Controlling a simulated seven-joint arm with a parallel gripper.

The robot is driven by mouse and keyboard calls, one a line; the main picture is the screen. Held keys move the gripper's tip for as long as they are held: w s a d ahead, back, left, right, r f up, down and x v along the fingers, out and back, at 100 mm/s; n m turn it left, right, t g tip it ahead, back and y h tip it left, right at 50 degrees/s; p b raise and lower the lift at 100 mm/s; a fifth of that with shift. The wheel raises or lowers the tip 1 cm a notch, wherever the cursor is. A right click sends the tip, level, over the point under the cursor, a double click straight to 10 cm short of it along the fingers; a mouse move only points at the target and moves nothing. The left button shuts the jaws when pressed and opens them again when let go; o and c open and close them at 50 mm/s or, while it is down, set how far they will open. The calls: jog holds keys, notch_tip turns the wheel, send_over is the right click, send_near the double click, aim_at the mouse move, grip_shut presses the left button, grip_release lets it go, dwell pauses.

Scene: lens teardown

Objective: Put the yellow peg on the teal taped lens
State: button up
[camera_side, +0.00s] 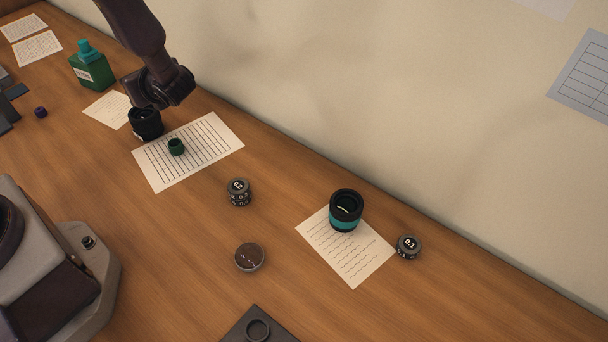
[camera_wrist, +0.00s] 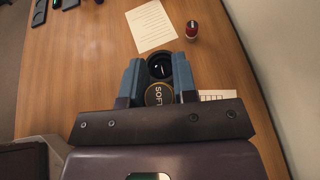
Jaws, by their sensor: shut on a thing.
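The teal taped lens (camera_side: 346,224) stands upright on a paper sheet at the right of the side view, its top facing up. My gripper (camera_side: 147,108) is far off to its left, low over the table. It is shut on a black lens (camera_side: 148,126), which also shows between the fingers (camera_wrist: 159,78) in the wrist view (camera_wrist: 160,62). I cannot make out a yellow peg.
Dark marked discs (camera_side: 239,192) (camera_side: 249,257) (camera_side: 408,246) lie around the middle and right. A green bottle (camera_side: 93,72) stands behind. A red bottle (camera_wrist: 192,32) shows in the wrist view.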

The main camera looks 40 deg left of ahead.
jog(key=s+d+r+m+t+h, duration=0.15)
jog(key=d+m+t+h, duration=0.3)
jog(key=d, duration=0.65)
jog(key=d+r+m+t+h, duration=0.2)
jog(key=d+m+t+h, duration=0.3)
jog(key=d, duration=0.6)
jog(key=s+d+r+m+t+h, duration=0.1)
jog(key=d+r+m+t+h, duration=0.2)
jog(key=d+m, duration=0.65)
jog(key=n, duration=0.2)
send_over(353, 195)
jog(key=shift+g+h, duration=0.25)
jog(key=shift+h, duration=0.2)
notch_tip(353, 195, down, 10)
jog(key=shift+s+a+f, duration=0.1)
jog(key=shift+a, duration=0.05)
jog(key=shift+f, duration=1.7)
jog(key=shift+f, duration=0.15)
jog(key=o, duration=0.9)
